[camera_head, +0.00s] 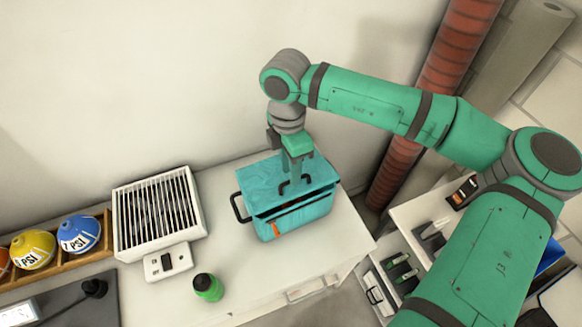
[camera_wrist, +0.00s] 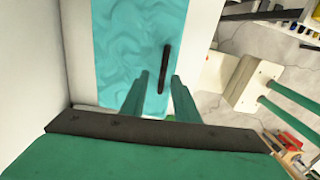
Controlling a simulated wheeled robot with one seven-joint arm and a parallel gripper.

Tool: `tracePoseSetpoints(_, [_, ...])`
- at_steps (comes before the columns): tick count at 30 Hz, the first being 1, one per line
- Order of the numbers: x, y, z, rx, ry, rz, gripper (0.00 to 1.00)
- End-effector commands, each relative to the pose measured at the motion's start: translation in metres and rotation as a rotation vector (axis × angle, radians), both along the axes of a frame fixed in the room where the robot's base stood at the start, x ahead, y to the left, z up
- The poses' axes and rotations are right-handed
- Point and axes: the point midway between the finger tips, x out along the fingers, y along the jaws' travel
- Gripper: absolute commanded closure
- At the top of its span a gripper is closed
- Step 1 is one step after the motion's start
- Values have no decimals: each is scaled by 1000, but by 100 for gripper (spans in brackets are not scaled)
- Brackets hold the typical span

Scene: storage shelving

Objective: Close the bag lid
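A teal bag (camera_head: 292,222) with black handles and an orange zip tag stands on the white cabinet. Its lid (camera_head: 262,175) lies over the top, nearly flat, with a dark gap along the front edge. My gripper (camera_head: 296,184) points down over the lid, by its black handle. In the wrist view the lid (camera_wrist: 125,45) fills the upper middle and the handle (camera_wrist: 165,68) shows just beyond the fingertips.
A rack with coloured balls (camera_head: 80,233) is farther left. A wall is behind; a red pipe (camera_head: 440,90) rises at right.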

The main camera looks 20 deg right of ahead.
Motion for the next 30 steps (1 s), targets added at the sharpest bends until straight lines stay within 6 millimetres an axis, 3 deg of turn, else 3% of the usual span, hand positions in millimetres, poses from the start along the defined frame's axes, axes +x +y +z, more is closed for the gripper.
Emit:
tracePoseSetpoints(3, [0, 1, 0, 0, 0, 2, 72])
tracePoseSetpoints(6, [0, 1, 0, 0, 0, 2, 96])
tracePoseSetpoints(7, [0, 1, 0, 0, 0, 2, 100])
tracePoseSetpoints(30, [0, 0, 0, 0, 0, 0, 100])
